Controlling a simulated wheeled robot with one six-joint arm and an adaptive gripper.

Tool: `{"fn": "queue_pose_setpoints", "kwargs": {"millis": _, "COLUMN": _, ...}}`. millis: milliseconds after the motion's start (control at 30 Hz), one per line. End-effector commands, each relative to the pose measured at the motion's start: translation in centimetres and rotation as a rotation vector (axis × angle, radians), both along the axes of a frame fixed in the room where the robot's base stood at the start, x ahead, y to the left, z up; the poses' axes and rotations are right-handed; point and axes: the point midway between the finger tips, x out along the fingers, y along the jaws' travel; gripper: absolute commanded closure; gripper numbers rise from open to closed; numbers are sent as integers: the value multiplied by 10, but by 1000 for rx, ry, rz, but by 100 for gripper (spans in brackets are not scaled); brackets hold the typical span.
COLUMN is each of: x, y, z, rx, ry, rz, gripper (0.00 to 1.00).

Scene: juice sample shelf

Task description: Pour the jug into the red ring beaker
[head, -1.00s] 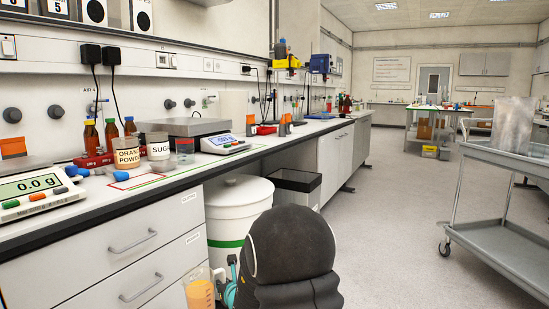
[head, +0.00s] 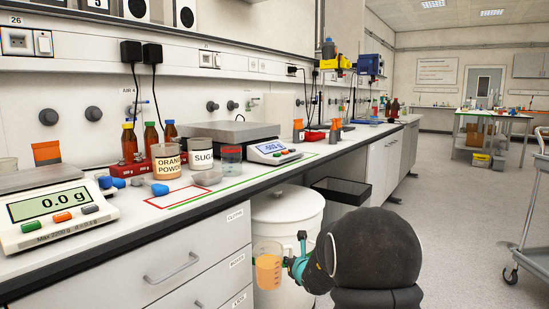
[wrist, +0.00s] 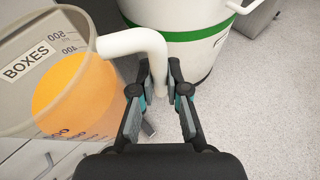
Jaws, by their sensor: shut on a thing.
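The jug (head: 268,270) is clear, with orange liquid inside. My gripper (head: 290,264) is shut on its white handle, and the jug hangs roughly upright in front of the bench drawers, below the worktop. A small clear beaker with a reddish band, apparently the red ring beaker (head: 231,158), stands on the bench between the sugar tub and a balance display. The jug is apart from it and lower.
Orange powder (head: 167,161) and sugar (head: 202,156) tubs stand beside the beaker. A scale reading 0.0 g (head: 52,207) is at left, another balance (head: 273,151) at right. A white bin (head: 287,215) stands under the bench near the jug.

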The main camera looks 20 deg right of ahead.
Motion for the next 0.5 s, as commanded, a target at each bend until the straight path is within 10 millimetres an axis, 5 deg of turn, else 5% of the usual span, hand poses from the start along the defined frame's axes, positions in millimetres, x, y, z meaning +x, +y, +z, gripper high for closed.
{"fn": "queue_pose_setpoints", "kwargs": {"millis": 500, "x": 42, "y": -34, "z": 103, "rx": -5, "ry": -6, "rz": 96, "gripper": 100}}
